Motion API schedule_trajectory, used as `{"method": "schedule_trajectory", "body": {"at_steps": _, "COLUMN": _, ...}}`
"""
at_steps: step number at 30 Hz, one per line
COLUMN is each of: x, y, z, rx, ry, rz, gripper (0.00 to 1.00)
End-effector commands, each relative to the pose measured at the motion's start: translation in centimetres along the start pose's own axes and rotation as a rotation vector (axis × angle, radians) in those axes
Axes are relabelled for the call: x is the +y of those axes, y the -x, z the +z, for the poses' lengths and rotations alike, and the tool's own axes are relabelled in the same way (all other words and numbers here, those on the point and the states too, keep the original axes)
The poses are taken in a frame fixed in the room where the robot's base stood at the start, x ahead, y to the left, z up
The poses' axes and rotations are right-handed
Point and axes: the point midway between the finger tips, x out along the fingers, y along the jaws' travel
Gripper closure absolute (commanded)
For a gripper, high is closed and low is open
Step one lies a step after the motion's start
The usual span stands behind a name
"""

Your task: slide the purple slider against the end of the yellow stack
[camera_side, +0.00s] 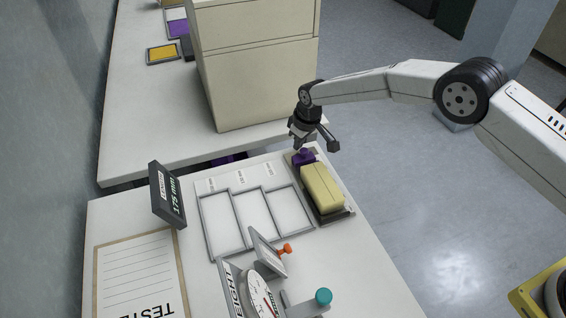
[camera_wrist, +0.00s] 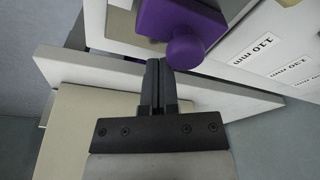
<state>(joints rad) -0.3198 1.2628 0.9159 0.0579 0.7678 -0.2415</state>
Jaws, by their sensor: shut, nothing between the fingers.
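The purple slider (camera_side: 304,157) sits at the far end of a dark-edged tray (camera_side: 346,210) in the side view. The yellow stack (camera_side: 322,188) lies in the tray just in front of it; any gap between them is too small to judge. My gripper (camera_side: 299,146) is at the slider's far side, fingers pointing down. In the wrist view the slider (camera_wrist: 180,22) with its round knob is at the top, and my shut, empty fingers (camera_wrist: 158,65) end right by the knob. I cannot tell whether they touch it.
Three grey-framed bays (camera_side: 207,240) with length labels lie left of the tray. A display reading 175 mm (camera_side: 168,195) stands on the left. A dial gauge (camera_side: 262,291) and a teal knob (camera_side: 324,296) are at the front. A large beige cabinet (camera_side: 255,65) stands behind.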

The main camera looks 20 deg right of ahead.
Motion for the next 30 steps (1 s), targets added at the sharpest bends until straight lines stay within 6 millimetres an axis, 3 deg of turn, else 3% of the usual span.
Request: {"method": "schedule_trajectory", "body": {"at_steps": 30, "x": -1.1, "y": 0.4, "z": 1.9, "rx": 0.000, "ry": 0.000, "rz": 0.000, "gripper": 1.00}}
